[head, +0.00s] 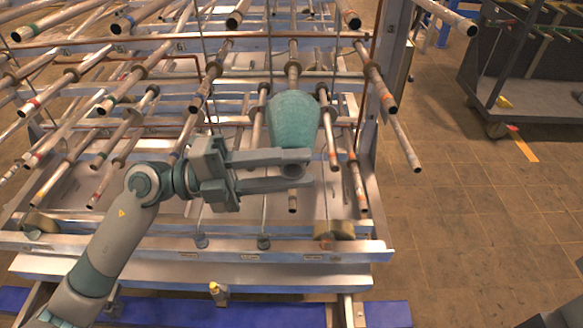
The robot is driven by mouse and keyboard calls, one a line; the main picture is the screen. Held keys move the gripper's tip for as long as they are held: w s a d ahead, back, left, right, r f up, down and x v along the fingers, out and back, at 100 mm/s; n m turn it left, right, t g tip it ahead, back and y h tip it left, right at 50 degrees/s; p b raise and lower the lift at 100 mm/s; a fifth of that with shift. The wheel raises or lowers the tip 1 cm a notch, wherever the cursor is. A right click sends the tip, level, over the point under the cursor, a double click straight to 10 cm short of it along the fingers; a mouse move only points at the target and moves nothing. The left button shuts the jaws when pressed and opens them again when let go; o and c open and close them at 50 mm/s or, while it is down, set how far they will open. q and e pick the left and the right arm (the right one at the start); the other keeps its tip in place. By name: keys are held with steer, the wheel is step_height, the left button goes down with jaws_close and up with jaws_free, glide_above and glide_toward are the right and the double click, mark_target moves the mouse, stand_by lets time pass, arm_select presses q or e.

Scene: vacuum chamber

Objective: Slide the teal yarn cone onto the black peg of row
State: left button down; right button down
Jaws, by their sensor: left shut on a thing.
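The teal yarn cone (294,118) is near the middle of the head view, in front of the rack's pegs. My left gripper (298,171) reaches in from the left and is shut on the cone at its lower end, which the fingers partly hide. A metal peg (293,72) shows directly above the cone in the picture. I cannot tell whether the cone touches or surrounds any peg. Several pegs with dark open ends point toward me, and I cannot tell which is the black one. My right gripper is out of view.
The metal rack (330,258) fills the left and middle, with pegs crowded around the held cone. One peg (404,143) sticks out at the rack's right side. A dark cart (520,110) stands at the upper right. The tiled floor (470,230) on the right is clear.

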arm_select(q)
steer(key=shift+w+f+b, duration=0.15)
steer(key=shift+w+b, duration=0.35)
steer(key=shift+w, duration=1.75)
steer(key=shift+p, duration=0.6)
stand_by(1.0)
steer(key=shift+w, duration=0.3)
steer(key=shift+w+f+b, duration=0.2)
steer(key=shift+w+b, duration=0.65)
steer(key=shift+w, duration=1.35)
steer(key=shift+p, duration=0.4)
stand_by(1.2)
